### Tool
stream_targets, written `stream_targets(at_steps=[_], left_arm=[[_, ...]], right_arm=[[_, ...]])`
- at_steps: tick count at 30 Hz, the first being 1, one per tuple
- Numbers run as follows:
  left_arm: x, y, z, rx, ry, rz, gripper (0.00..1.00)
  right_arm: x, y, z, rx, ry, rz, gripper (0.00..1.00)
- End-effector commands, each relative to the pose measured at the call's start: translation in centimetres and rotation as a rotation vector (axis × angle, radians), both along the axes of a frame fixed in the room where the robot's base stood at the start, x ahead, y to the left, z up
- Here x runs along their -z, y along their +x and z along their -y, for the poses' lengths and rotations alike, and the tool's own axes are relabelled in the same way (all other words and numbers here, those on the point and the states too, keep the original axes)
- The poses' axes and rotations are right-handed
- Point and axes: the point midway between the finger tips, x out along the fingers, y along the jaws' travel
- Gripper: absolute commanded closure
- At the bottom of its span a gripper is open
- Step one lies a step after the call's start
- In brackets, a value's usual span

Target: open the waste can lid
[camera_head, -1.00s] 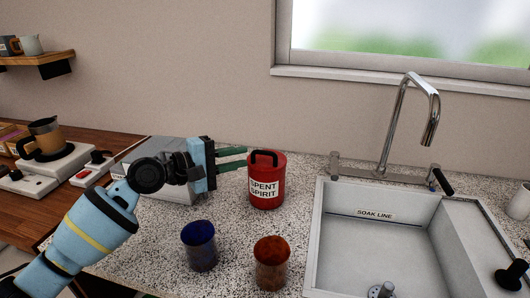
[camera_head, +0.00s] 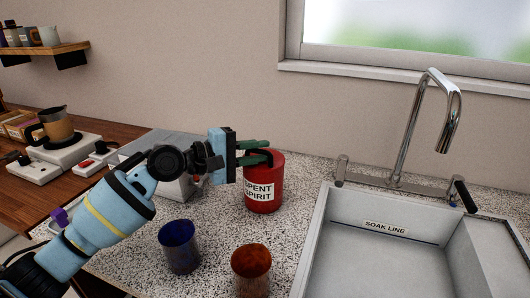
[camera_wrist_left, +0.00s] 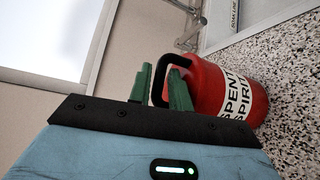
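The red waste can (camera_head: 264,193), labelled "SPENT SPIRIT", stands upright on the speckled counter left of the sink. Its lid has a black arched handle (camera_wrist_left: 158,80), and the lid looks shut. My left gripper (camera_head: 266,150) reaches in from the left at handle height. Its green fingers are apart, and they partly hide the handle in the head view. In the left wrist view the can (camera_wrist_left: 230,92) lies just beyond the fingers, with part of the handle showing between them. I cannot tell whether they touch it. My right gripper is not in view.
A blue cup (camera_head: 179,247) and a rust-brown cup (camera_head: 251,270) stand in front of the can. The sink (camera_head: 375,262) and tall faucet (camera_head: 405,140) are at right. A grey box (camera_head: 170,185) sits behind my left arm.

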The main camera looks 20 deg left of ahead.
Motion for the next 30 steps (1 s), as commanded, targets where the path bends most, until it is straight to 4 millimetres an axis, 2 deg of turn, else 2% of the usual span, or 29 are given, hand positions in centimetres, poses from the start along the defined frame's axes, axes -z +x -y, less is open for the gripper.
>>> stream_targets(at_steps=[11,15,16,30], left_arm=[[-0.03,0.00,-0.04,0.000,0.000,0.000,0.80],[-0.03,0.01,-0.04,0.000,0.000,0.000,0.99],[-0.03,0.01,-0.04,0.000,0.000,0.000,1.00],[-0.27,0.59,-0.01,0.000,0.000,-0.012,1.00]], right_arm=[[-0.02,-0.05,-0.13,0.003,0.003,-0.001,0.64],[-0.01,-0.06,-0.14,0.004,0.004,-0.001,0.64],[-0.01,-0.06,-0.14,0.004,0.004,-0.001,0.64],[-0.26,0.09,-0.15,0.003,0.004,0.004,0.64]])
